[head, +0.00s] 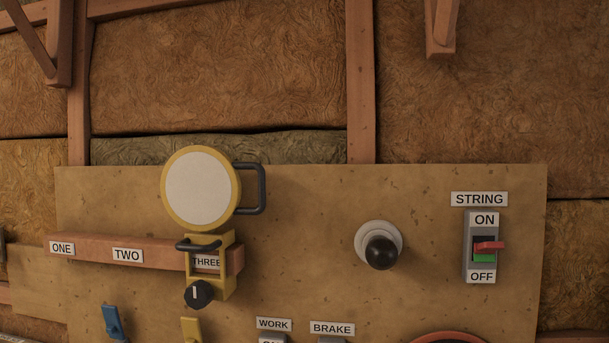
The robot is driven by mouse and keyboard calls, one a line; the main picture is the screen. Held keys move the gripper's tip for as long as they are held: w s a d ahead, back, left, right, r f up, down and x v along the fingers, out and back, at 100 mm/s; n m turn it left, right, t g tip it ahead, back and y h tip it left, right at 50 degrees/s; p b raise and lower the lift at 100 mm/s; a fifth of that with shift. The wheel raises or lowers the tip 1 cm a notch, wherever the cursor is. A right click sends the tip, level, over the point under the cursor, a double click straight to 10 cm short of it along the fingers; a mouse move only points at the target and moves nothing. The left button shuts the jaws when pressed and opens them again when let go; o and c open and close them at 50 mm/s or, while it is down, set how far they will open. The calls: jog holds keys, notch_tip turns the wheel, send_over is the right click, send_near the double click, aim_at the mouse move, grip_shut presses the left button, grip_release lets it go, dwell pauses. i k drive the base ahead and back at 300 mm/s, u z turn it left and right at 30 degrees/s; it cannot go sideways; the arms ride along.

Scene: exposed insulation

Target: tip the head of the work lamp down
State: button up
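The work lamp's head (198,188) is a round yellow-rimmed disc with a pale face, turned toward me. A dark handle (262,189) sticks out from its right side. Below it is the yellow lamp bracket (228,262), with a dark bar across its top and a black knob (198,293) at its lower left. The bracket sits at the label THREE on a wooden rail (160,255). My gripper is not in view.
The board (310,220) also carries a black ball knob (381,252) on a pale round base and a STRING switch (483,246) with a red lever. Blue (113,322) and yellow (191,331) levers and WORK and BRAKE labels sit along the bottom. Wooden beams and insulation stand behind.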

aim_at(200, 185)
jog(key=z, duration=0.35)
jog(key=k, duration=0.95)
jog(key=z, duration=0.8)
jog(key=i, duration=0.95)
jog(key=u, duration=0.3)
jog(key=i, duration=1.1)
jog(key=u, duration=0.9)
